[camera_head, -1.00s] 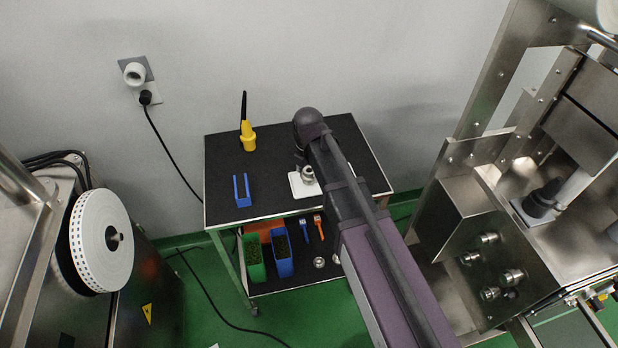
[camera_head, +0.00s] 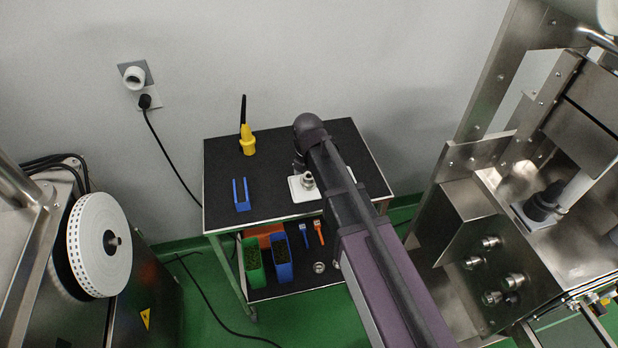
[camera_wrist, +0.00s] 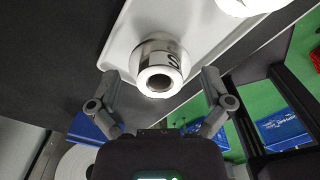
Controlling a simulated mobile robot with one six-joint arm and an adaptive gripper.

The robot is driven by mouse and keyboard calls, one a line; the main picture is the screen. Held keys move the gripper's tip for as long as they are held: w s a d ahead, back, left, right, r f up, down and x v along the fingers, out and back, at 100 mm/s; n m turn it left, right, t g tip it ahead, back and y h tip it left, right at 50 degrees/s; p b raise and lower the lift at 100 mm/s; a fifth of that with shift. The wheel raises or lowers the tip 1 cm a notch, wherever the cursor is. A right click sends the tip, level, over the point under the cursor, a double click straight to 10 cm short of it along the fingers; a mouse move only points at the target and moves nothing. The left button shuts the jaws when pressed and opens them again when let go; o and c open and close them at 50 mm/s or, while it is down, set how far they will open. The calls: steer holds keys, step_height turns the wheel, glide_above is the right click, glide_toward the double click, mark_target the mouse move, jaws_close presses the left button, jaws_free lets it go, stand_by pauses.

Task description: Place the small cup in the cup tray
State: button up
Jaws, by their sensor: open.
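A small shiny metal cup (camera_head: 308,181) stands at the white cup tray (camera_head: 297,194) on the black top of the trolley. In the wrist view the cup (camera_wrist: 161,62) shows its round, hollow end towards me, with a dark mark on its side. The white tray (camera_wrist: 125,50) lies behind it. My gripper (camera_wrist: 160,82) is open, with one finger on each side of the cup and gaps between. Whether the cup is fully seated in the tray is hard to tell. My arm hides the right part of the tray in the head view.
A blue holder (camera_head: 242,195) and a yellow tool (camera_head: 247,141) stand left on the trolley top. A white round thing (camera_wrist: 245,4) shows beside the cup. A steel machine (camera_head: 490,240) stands right.

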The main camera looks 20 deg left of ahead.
mark_target(308, 176)
steer(key=shift+r, duration=0.2)
step_height(308, 176, up, 12)
steer(key=p, duration=1.2)
stand_by(1.1)
steer(key=s+d+m, duration=0.2)
steer(key=d+m, duration=1.4)
steer(key=d, duration=0.3)
steer(key=s+d+m, duration=0.3)
steer(key=d+m, duration=1.3)
steer(key=d, duration=0.3)
